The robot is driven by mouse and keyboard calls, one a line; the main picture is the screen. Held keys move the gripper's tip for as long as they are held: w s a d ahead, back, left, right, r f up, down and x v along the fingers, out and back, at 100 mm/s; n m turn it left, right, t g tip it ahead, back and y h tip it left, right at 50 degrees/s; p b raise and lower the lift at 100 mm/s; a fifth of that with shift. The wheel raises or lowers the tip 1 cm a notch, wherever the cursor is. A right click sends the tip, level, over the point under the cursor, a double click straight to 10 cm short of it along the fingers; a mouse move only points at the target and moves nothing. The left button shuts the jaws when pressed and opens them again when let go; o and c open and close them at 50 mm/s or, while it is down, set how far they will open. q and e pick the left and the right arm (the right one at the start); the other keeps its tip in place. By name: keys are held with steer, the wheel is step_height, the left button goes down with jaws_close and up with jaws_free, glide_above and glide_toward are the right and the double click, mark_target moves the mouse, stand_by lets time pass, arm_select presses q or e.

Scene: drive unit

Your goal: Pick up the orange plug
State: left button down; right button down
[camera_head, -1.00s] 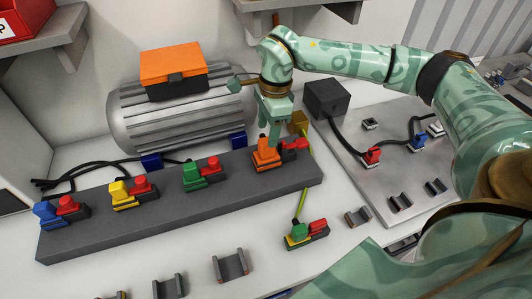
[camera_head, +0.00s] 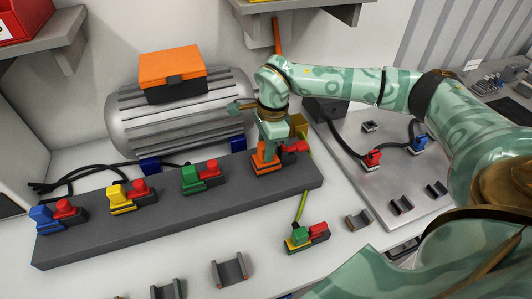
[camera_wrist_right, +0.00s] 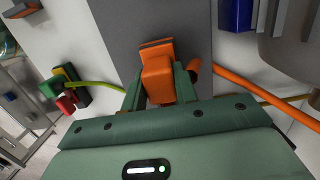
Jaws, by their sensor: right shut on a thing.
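The orange plug (camera_head: 264,161) sits at the right end of the long dark grey block, beside a red part. My right gripper (camera_head: 268,146) reaches down over it from above. In the right wrist view the orange plug (camera_wrist_right: 157,80) stands between the two green fingers of my right gripper (camera_wrist_right: 158,92), which are shut on its sides. The plug still appears seated at the block. The lower ends of the fingers are partly hidden in the head view. My left gripper is not in view.
The grey block (camera_head: 100,222) also bears blue, yellow and green plugs with red parts. A green and red connector (camera_head: 306,237) lies in front on the white table. A grey motor (camera_head: 130,130) with an orange-topped box (camera_head: 172,66) stands behind. A metal plate (camera_head: 385,185) is at right.

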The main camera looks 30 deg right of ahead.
step_height(320, 180, up, 4)
steer(key=shift+a+p, duration=0.1)
steer(key=shift+p, duration=0.3)
steer(key=s+a+r+p, duration=0.1)
steer(key=s+a+r, duration=0.7)
steer(key=s, duration=0.3)
steer(key=shift+a+r, duration=0.3)
steer(key=shift+r, duration=0.3)
